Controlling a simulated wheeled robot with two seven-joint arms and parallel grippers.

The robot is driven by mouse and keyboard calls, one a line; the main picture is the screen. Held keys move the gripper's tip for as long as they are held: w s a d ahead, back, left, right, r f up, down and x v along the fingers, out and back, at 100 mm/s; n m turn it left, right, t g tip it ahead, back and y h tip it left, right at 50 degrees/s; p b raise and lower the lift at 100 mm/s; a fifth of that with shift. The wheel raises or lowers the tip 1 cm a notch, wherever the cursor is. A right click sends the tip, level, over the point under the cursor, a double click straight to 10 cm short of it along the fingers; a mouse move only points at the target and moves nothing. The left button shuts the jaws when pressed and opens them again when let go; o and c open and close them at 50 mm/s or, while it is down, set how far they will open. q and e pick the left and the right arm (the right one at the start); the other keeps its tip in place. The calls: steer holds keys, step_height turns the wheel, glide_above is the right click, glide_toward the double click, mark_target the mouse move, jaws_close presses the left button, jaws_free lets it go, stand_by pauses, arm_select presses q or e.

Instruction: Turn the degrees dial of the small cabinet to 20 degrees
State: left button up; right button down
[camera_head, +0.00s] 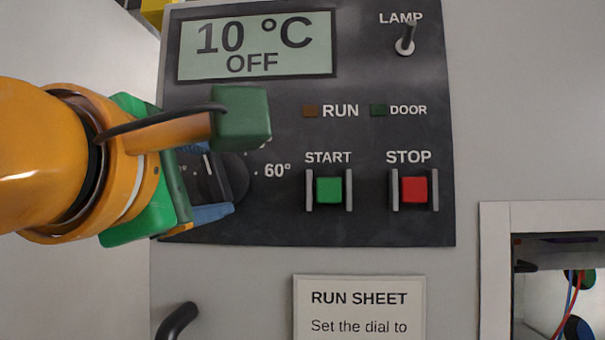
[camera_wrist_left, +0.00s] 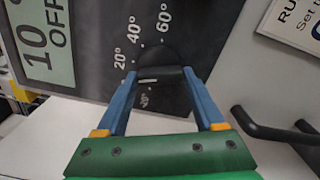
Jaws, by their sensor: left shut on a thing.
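The black round degrees dial (camera_head: 232,178) sits on the dark control panel, left of the 60° mark. My left gripper (camera_head: 207,182) reaches in from the left with its blue fingers shut around the dial and hides part of its scale. In the left wrist view the fingers grip the two ends of the dial's black bar (camera_wrist_left: 166,76). A white pointer line on the bar faces the left side of the scale; its exact reading is unclear. The 20°, 40° and 60° labels show there. The display (camera_head: 256,46) reads 10 °C and OFF. My right gripper is not in view.
Right of the dial are a green START button (camera_head: 329,190) and a red STOP button (camera_head: 414,190), with a LAMP switch (camera_head: 404,42) above. A run sheet (camera_head: 358,308) hangs below. A dark handle (camera_head: 177,322) sticks out at lower left. An opening with wires (camera_head: 570,285) is at right.

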arm_select(q)
steer(key=shift+m+p, duration=0.4)
steer(key=shift+m, duration=1.4)
steer(key=o, duration=1.4)
steer(key=shift+s, duration=0.15)
steer(key=s+b, duration=0.2)
steer(key=s, duration=0.5)
steer(key=shift+a+b, duration=0.1)
steer(key=shift+b, duration=0.25)
steer(key=shift+w, duration=0.1)
steer(key=shift+f, duration=0.1)
